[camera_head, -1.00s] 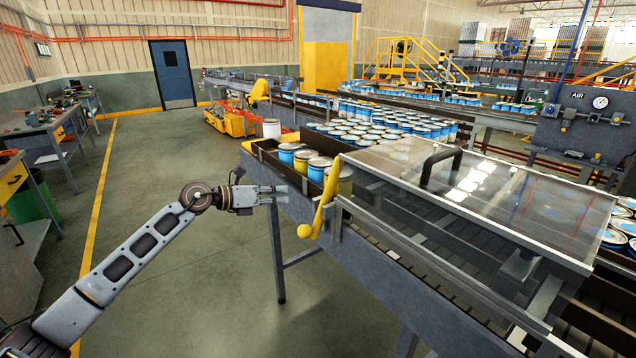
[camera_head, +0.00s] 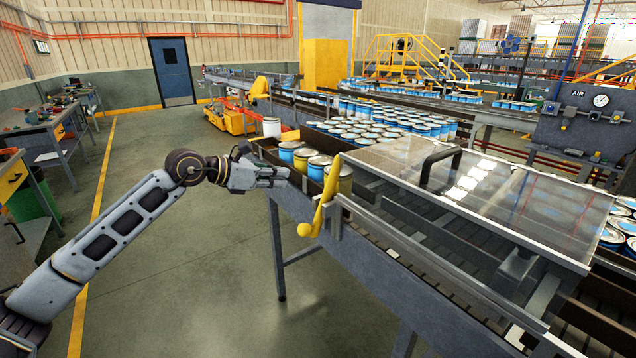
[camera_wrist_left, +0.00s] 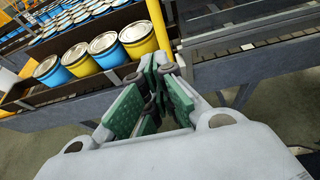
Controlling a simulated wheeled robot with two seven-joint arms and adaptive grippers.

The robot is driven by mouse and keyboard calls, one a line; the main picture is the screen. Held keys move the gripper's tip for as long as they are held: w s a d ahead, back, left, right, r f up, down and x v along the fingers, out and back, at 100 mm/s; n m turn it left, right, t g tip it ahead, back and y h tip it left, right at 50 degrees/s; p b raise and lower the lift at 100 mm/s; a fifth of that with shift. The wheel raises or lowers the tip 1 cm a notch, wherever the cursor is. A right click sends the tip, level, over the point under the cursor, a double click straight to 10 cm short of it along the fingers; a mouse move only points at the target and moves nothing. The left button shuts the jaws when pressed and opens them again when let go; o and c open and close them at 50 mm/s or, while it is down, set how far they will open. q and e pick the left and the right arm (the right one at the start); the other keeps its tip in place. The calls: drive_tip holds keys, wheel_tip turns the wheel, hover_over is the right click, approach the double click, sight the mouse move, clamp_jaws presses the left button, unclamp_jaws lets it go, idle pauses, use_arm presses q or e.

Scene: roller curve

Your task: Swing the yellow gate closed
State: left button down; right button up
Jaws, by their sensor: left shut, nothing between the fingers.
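The yellow gate (camera_head: 326,196) is a narrow yellow bar with a round knob at its lower end, at the near side of the roller conveyor beside the clear cover. In the left wrist view the yellow bar (camera_wrist_left: 160,22) stands just beyond the fingertips. My left gripper (camera_head: 284,173) is left of the gate, close to the conveyor's side rail and apart from the gate. In the left wrist view my gripper's green-padded fingers (camera_wrist_left: 153,82) are together with nothing between them. My right gripper is in neither view.
Blue cans (camera_head: 289,152) and a yellow can (camera_head: 344,180) stand in the lane behind the gate. A clear cover (camera_head: 500,195) with a black handle lies over the rollers to the right. The floor (camera_head: 180,250) left of the conveyor is open.

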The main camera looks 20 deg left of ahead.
use_arm(q)
drive_tip(key=shift+w+d, duration=0.65)
drive_tip(key=shift+w, duration=0.15)
drive_tip(key=p, duration=0.3)
approach(326, 182)
drive_tip(key=shift+x, duration=2.05)
drive_tip(key=shift+p+x, duration=0.6)
drive_tip(key=shift+x, duration=0.8)
drive_tip(key=shift+w+f, duration=0.1)
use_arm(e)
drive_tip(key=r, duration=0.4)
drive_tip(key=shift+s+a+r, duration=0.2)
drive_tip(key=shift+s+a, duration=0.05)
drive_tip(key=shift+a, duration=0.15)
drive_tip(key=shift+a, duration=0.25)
